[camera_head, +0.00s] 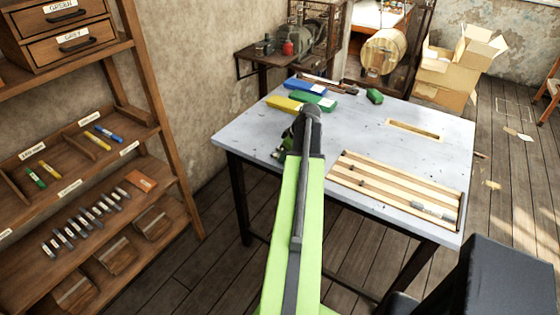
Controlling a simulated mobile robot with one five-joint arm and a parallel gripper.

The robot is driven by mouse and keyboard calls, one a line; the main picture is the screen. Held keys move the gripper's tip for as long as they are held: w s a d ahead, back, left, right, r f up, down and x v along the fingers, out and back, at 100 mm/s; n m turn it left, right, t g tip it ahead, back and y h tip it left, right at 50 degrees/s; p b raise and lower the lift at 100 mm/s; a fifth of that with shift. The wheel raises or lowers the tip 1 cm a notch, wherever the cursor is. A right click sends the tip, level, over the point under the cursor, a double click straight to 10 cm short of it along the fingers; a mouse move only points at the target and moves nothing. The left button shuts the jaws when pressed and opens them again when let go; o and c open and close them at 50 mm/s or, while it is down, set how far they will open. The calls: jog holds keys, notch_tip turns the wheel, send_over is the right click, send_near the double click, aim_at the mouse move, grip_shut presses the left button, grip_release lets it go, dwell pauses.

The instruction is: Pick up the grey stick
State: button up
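Several short grey sticks (92,215) lie in a slanted row on the lower shelf at the left. A small grey piece (432,211) also lies at the right end of the wooden slotted tray (385,183) on the table; I cannot tell if it is a stick of the same kind. My green arm reaches up over the table. My gripper (289,143) is at its far end, over the table's left part and well away from the shelf sticks. Its fingers are mostly hidden behind the arm, and I see nothing held.
The grey table (350,125) has blue (305,86), yellow (284,104) and green (316,101) blocks at its back left. A small green object (375,96) lies near the back edge. The shelf unit (165,160) stands left, with floor between. Cardboard boxes (447,75) stand behind.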

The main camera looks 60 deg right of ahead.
grip_shut()
